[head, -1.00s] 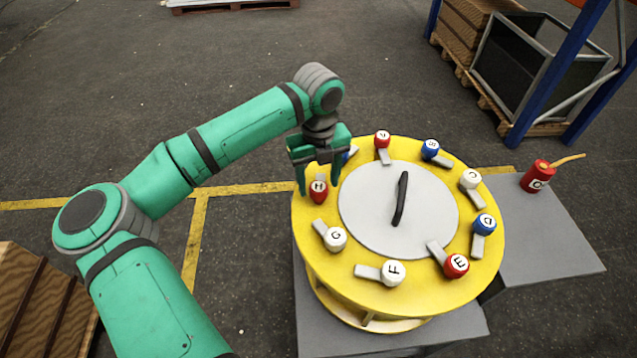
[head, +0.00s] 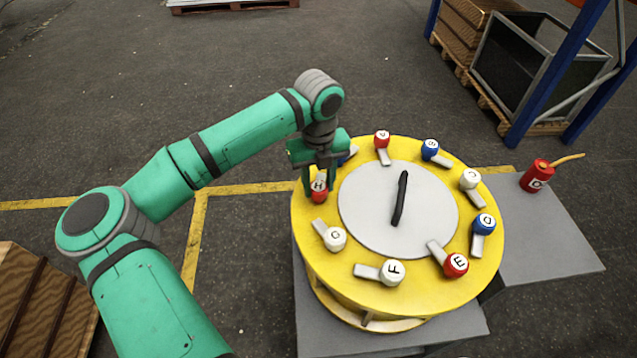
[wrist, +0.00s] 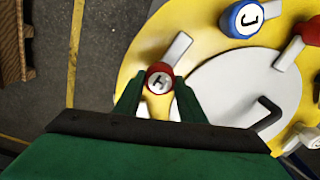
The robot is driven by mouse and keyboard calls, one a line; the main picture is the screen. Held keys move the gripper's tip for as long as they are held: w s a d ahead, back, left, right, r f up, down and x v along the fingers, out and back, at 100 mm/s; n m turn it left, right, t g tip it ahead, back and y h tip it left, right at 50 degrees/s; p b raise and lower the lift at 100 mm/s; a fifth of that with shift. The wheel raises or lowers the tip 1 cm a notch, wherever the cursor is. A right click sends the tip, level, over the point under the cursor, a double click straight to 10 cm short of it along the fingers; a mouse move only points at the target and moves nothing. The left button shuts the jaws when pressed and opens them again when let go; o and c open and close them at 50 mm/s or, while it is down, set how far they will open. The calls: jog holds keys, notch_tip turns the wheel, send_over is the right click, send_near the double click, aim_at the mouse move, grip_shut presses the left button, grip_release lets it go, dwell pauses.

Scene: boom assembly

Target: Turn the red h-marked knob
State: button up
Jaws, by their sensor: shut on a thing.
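The red H-marked knob (head: 319,194) stands at the left edge of the round yellow table (head: 330,279). My gripper (head: 318,184) points down over it, with its green fingers shut on the knob's sides. In the wrist view, the red knob (wrist: 158,78) sits between the two fingertips (wrist: 155,95), its white H face showing. A grey bar (wrist: 178,48) runs up and to the right from the knob there. In the head view the fingers hide part of the knob and its bar.
Several other lettered knobs ring the table, including a white G knob (head: 335,239) and a partly hidden blue knob (head: 342,160). A grey disc (head: 370,225) with a black handle (head: 401,198) fills the middle. A red can (head: 537,176) stands on a grey block at right.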

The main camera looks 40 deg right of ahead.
aim_at(318, 186)
jog(key=m, duration=0.8)
jog(key=shift+m, duration=0.4)
jog(key=m, duration=0.4)
jog(key=shift+w+m, duration=0.1)
jog(key=shift+m, duration=0.2)
jog(key=shift+r+m, duration=0.1)
jog(key=shift+m, duration=1.9)
jog(key=o, duration=1)
jog(key=shift+o, duration=0.2)
notch_tip(318, 186, up, 11)
